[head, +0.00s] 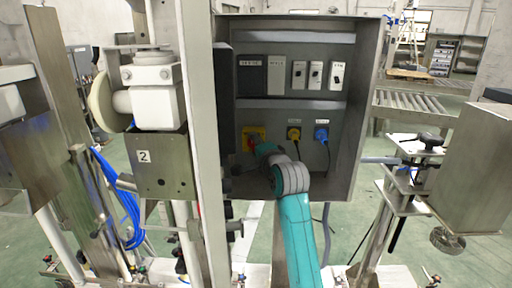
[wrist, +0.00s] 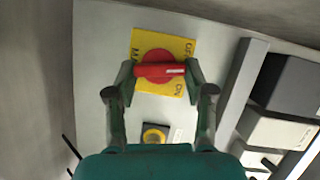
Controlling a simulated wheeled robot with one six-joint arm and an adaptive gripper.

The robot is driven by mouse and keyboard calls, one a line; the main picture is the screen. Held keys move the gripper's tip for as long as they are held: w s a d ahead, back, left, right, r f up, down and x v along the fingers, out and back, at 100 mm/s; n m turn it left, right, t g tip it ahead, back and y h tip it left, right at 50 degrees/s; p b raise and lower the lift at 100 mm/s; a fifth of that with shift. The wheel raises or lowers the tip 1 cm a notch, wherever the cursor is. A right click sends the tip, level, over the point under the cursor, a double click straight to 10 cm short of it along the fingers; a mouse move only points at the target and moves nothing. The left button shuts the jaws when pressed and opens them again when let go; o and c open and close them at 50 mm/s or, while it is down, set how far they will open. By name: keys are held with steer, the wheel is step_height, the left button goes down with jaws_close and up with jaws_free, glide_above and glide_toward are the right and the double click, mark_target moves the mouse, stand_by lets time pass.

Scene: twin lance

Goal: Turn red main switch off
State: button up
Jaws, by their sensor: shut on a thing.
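The red main switch (wrist: 160,69) is a round red knob with a bar handle on a yellow plate (wrist: 178,47) in the wrist view. The bar lies across the picture, with a white mark near its right end. My gripper (wrist: 161,71) has one finger at each end of the bar and is shut on it. In the head view, the yellow plate (head: 249,133) shows at the lower left inside the grey cabinet (head: 350,160), and my gripper (head: 262,151) reaches it, hiding part of the switch. The lettering is partly readable.
A yellow socket (head: 293,134) and a blue socket (head: 321,134) with cables sit right of the switch. Several breakers (head: 316,75) line the row above. The cabinet side walls and a pale upright post (head: 199,130) stand close by.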

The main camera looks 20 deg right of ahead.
steer(key=n+g+h, duration=0.1)
steer(key=n, duration=0.1)
steer(key=n+g, duration=0.1)
steer(key=n, duration=0.2)
steer(key=shift+a+r+h, duration=0.15)
steer(key=shift+a+h, duration=0.05)
steer(key=shift+h, duration=0.2)
stand_by(0.4)
steer(key=o, duration=1.2)
steer(key=shift+c, duration=0.2)
steer(key=v, duration=1.2)
steer(key=shift+w+r, duration=0.1)
